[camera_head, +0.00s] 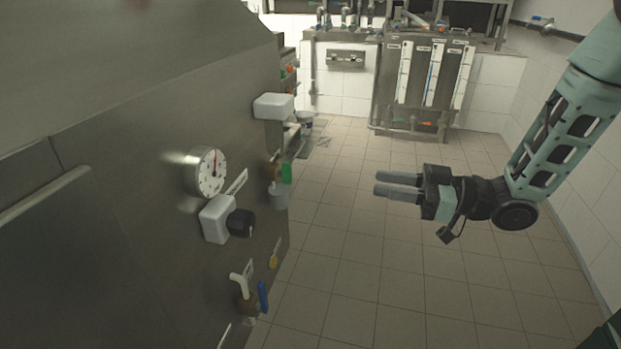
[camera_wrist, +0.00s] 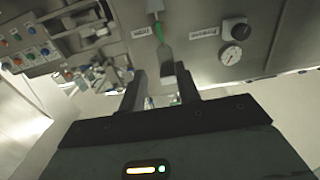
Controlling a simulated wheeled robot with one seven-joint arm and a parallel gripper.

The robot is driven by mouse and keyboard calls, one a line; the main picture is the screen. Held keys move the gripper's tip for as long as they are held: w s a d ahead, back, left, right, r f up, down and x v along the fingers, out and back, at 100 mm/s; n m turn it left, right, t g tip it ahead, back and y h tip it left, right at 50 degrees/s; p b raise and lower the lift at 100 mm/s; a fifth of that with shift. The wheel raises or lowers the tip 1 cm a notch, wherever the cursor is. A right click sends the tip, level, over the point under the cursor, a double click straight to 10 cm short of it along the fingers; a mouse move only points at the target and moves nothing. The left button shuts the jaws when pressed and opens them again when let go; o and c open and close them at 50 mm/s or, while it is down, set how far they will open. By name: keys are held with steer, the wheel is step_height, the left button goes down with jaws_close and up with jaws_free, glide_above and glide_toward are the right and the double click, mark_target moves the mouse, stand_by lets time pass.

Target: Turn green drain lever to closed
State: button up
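A green lever (camera_head: 286,173) shows on the side of the steel machine, beside a brownish fitting and above a grey cup-like part (camera_head: 279,196). In the wrist view a green lever (camera_wrist: 159,33) hangs below a pale fitting, seen beyond and between my fingers. It looks like the drain lever, but I cannot read its label. My gripper (camera_head: 378,183) is in free air to the right of the machine, with its fingers pointing left toward it. The fingers are apart, with an empty gap (camera_wrist: 160,78) between the gripper tips, clear of the lever.
The steel machine front (camera_head: 110,230) fills the left. A dial gauge (camera_head: 211,172), a white box (camera_head: 217,219) with a black knob (camera_head: 241,223), and a blue lever (camera_head: 263,297) stick out from it. Another steel unit (camera_head: 425,85) stands at the back. The tiled floor (camera_head: 350,240) is clear.

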mark_target(291, 170)
steer(key=b+x, duration=0.1)
steer(key=x, duration=1.6)
steer(key=shift+a, duration=0.1)
steer(key=shift+b, duration=0.3)
jaws_close()
